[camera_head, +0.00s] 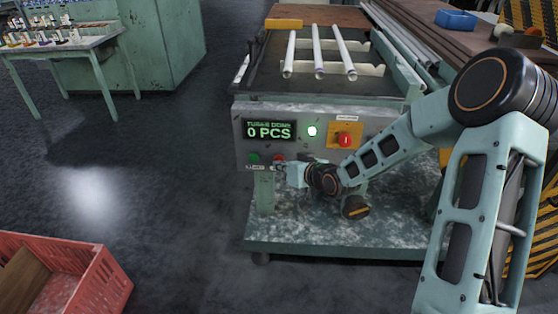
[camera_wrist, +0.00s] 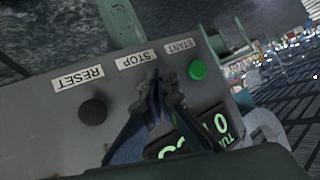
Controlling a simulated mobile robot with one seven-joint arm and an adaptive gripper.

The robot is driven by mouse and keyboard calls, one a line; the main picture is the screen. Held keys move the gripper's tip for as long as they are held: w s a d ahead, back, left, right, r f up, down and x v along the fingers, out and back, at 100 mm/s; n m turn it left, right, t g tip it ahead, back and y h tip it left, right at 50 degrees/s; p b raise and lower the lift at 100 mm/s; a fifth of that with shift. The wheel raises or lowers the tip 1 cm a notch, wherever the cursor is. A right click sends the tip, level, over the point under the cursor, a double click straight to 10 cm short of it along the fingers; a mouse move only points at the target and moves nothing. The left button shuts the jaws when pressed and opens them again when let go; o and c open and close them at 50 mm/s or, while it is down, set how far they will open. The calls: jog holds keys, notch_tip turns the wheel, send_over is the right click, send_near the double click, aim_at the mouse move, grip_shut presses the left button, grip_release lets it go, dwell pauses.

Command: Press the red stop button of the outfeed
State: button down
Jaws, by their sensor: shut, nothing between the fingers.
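The outfeed's control panel (camera_head: 245,138) faces forward below the tubes. Its red stop button (camera_head: 279,157) shows as a small red spot just above my gripper (camera_head: 281,168), right of the green start button (camera_head: 254,157). In the wrist view, my gripper (camera_wrist: 157,80) is shut and empty, its fingertips just below the STOP label (camera_wrist: 136,59). The fingers hide the stop button there. The green start button (camera_wrist: 197,69) and the black reset button (camera_wrist: 92,110) stay visible on either side. I cannot tell whether the fingertips touch the stop button.
A larger red knob (camera_head: 345,141) sits on a yellow plate to the right, above my forearm. A lit display (camera_head: 269,130) reads 0 PCS. White tubes (camera_head: 317,52) lie on top. A red crate (camera_head: 104,273) stands at lower left; the floor between is clear.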

jog(key=shift+w, duration=0.4)
dwell(0.6)
jog(key=shift+s, duration=0.9)
jog(key=shift+s+a, duration=0.1)
jog(key=shift+s, duration=2.45)
